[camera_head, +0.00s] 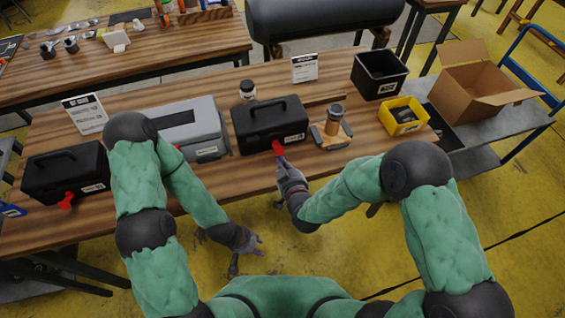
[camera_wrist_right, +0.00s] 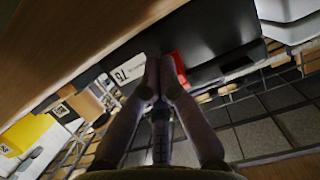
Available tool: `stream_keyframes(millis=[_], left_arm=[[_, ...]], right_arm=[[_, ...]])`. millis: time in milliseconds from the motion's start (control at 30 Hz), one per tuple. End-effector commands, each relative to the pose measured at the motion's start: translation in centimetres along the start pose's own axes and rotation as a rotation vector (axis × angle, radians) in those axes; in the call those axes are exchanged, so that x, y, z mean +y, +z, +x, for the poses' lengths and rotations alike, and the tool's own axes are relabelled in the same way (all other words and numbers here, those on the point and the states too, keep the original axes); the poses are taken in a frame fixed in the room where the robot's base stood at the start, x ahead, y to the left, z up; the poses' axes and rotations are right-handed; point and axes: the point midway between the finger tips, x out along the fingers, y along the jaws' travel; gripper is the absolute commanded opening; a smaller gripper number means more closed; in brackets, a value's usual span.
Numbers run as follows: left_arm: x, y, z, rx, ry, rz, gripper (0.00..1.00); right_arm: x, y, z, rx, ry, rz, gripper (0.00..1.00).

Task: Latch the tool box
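A black tool box (camera_head: 262,132) with a top handle stands near the middle of the workbench. Its red latch (camera_head: 277,147) is at the front face and also shows in the right wrist view (camera_wrist_right: 181,66). My right gripper (camera_head: 280,160) is at the latch from the front. In the right wrist view its fingertips (camera_wrist_right: 160,66) are together, right beside the red latch; whether they touch it I cannot tell. My left gripper (camera_head: 250,252) is open and empty, low in front of the bench edge. A second black tool box (camera_head: 62,176) with a red latch (camera_head: 66,201) stands at the left.
A grey case (camera_head: 203,125) stands left of the middle tool box. A wooden-and-metal part (camera_head: 332,130) is close at its right, with a yellow bin (camera_head: 403,115) and a black bin (camera_head: 379,74) beyond. A sign (camera_head: 304,68) and a jar (camera_head: 247,90) stand behind.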

Motion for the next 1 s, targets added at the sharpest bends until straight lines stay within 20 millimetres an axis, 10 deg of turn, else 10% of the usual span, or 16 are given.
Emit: stream_keyframes(millis=[1000], left_arm=[[0.5, 0.1, -1.5, 0.0, 0.0, 0.0, 0.4]], right_arm=[[0.0, -2.2, -0.5, 0.0, 0.0, 0.0, 0.0]])
